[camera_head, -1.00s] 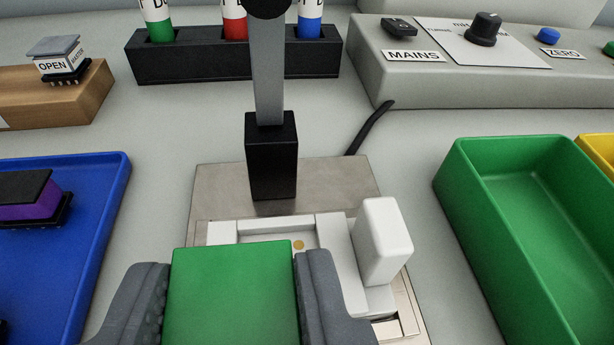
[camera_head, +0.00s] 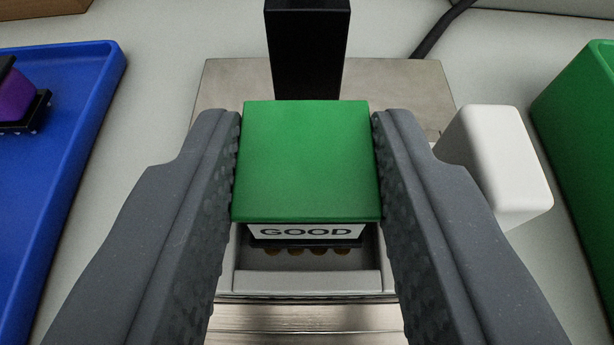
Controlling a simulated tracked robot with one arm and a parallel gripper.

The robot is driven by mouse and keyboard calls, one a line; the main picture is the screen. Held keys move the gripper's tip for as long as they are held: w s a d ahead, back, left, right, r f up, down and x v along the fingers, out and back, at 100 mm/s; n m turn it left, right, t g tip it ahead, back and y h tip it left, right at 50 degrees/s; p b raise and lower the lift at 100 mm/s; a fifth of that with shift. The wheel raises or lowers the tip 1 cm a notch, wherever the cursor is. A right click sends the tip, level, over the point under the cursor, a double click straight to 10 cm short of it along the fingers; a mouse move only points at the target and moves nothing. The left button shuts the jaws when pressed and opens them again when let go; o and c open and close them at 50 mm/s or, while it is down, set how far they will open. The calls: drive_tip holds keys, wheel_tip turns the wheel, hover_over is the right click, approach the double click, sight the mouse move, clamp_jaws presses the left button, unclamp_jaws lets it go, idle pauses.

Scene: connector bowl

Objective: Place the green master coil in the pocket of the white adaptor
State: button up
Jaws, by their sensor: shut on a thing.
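The green master coil (camera_head: 308,160) has a green top and a white "GOOD" label on its near face. My gripper (camera_head: 307,170) is shut on it, one finger on each side. The coil is over the white adaptor (camera_head: 300,283), whose near wall shows below the label. Several gold contacts show under the coil's near edge. The far part of the pocket is hidden by the coil, and I cannot tell whether the coil touches the pocket floor. A white block (camera_head: 495,165) stands at the adaptor's right side.
A black post (camera_head: 308,50) rises behind the coil from a metal plate (camera_head: 225,85). A blue tray (camera_head: 85,130) with a purple-bodied coil (camera_head: 12,100) is at left. A green bin (camera_head: 580,120) is at right.

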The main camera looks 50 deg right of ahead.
drive_tip(key=shift+f, duration=0.15)
drive_tip(key=o, duration=0.7)
drive_tip(key=shift+s+a+r, duration=0.15)
drive_tip(key=shift+a+r, duration=0.15)
drive_tip(key=shift+r, duration=0.05)
drive_tip(key=v, duration=1.1)
drive_tip(key=shift+p, duration=0.45)
drive_tip(key=shift+a+r, duration=0.15)
drive_tip(key=shift+a, duration=0.05)
